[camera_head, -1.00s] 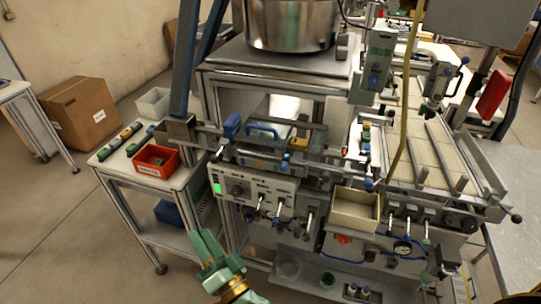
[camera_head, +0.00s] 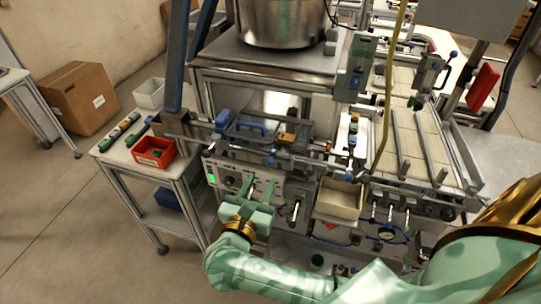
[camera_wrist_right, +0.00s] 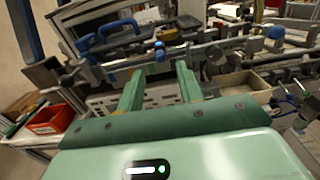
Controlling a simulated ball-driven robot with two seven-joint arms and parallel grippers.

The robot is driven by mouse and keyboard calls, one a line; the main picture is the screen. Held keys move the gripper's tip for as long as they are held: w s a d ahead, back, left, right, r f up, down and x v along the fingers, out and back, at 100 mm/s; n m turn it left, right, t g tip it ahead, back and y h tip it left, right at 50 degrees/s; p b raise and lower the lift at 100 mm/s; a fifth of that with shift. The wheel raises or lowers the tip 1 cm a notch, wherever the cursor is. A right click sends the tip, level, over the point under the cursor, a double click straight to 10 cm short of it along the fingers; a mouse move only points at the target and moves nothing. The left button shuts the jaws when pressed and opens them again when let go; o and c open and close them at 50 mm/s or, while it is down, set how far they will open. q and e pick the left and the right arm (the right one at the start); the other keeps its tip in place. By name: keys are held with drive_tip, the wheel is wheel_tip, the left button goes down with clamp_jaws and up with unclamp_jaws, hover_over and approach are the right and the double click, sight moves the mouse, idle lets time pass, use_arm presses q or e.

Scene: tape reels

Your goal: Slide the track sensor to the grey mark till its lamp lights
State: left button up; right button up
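My right gripper (camera_head: 246,187) is in front of the machine's control panel, its two green fingers apart and pointing at the rail. In the right wrist view the gripper (camera_wrist_right: 158,88) is open with nothing between its fingers. A small blue block (camera_head: 272,158) sits at the front rail above the gripper. In the right wrist view this blue block (camera_wrist_right: 159,52) is beyond the fingertips, between them and apart, with a small bright blue spot on top. It may be the track sensor; I cannot be sure. I cannot make out the grey mark. My left gripper is not in view.
A green-lit indicator (camera_head: 211,179) is on the panel. A beige bin (camera_head: 339,203) hangs right of the gripper. A red tray (camera_head: 153,152) stands on the side table at left. Metal rails and knobs crowd the machine front; the floor at lower left is clear.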

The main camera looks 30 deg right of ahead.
sight(270, 162)
drive_tip(key=p+x, duration=0.1)
drive_tip(key=x, duration=0.8)
drive_tip(key=shift+w, duration=0.1)
